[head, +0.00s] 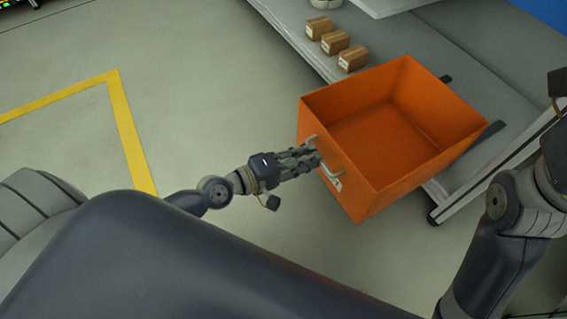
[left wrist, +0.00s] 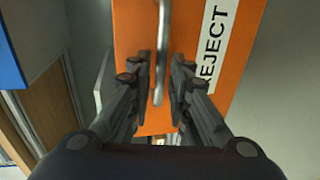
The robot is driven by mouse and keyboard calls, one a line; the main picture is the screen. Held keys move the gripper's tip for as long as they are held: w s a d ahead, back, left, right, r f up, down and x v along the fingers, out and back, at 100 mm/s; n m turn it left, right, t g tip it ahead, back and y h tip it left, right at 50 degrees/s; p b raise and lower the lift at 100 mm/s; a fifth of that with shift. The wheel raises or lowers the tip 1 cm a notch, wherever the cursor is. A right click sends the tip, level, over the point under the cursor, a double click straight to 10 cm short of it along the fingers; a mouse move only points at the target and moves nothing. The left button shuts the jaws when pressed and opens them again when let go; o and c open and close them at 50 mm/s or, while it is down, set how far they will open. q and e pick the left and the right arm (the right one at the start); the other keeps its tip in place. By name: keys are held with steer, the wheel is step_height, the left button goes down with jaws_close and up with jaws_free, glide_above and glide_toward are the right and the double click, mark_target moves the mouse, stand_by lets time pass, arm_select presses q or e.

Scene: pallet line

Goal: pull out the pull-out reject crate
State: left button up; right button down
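The orange reject crate (head: 365,195) is open-topped and looks empty. It sits on the grey deck, its near end jutting out past the deck's edge. Its near face carries a metal bar handle (head: 328,172). My left gripper (head: 314,157) is at this handle. In the left wrist view the handle (left wrist: 160,55) runs between the two fingers of the gripper (left wrist: 161,65), with a visible gap on each side. The fingers look open around it. A white label reading REJECT (left wrist: 216,45) is on the crate's face. My right gripper is not in view.
Several small brown cartons (head: 335,42) stand on the grey deck (head: 440,45) behind the crate. Dark rail strips (head: 487,132) show on the deck beside the crate. A yellow floor line (head: 130,135) lies at left. The floor in front of the crate is clear.

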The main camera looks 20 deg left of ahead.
arm_select(q)
steer(key=v, duration=0.9)
stand_by(0.5)
